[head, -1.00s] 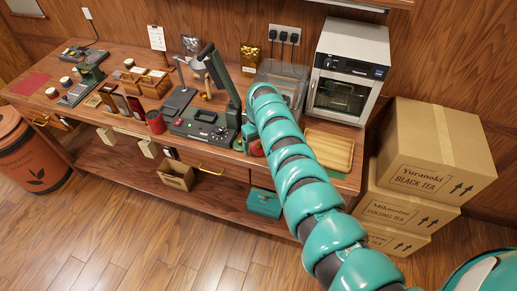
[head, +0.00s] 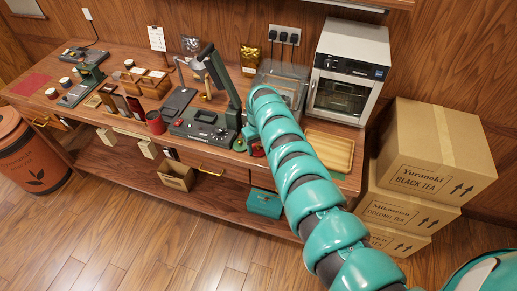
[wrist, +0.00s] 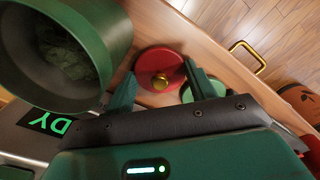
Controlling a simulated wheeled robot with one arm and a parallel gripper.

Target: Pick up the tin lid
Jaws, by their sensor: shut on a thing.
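The tin lid (wrist: 147,63) is a red disc with a brass knob (wrist: 160,81), seen in the wrist view. My gripper (wrist: 159,70) has one dark green finger on each side of the lid and is shut on it. I cannot tell whether the lid is clear of the wooden surface below. An open green tin (wrist: 62,52) holding dark green leaves stands left of the lid. In the head view my arm hides the gripper, and only a small red patch shows beside it.
A device with a lit green display (wrist: 52,123) lies at lower left in the wrist view. A green-rimmed round thing is partly hidden by the right finger. In the head view, a wooden tray (head: 329,150), an oven (head: 346,75) and stacked cartons (head: 434,150) stand to the right.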

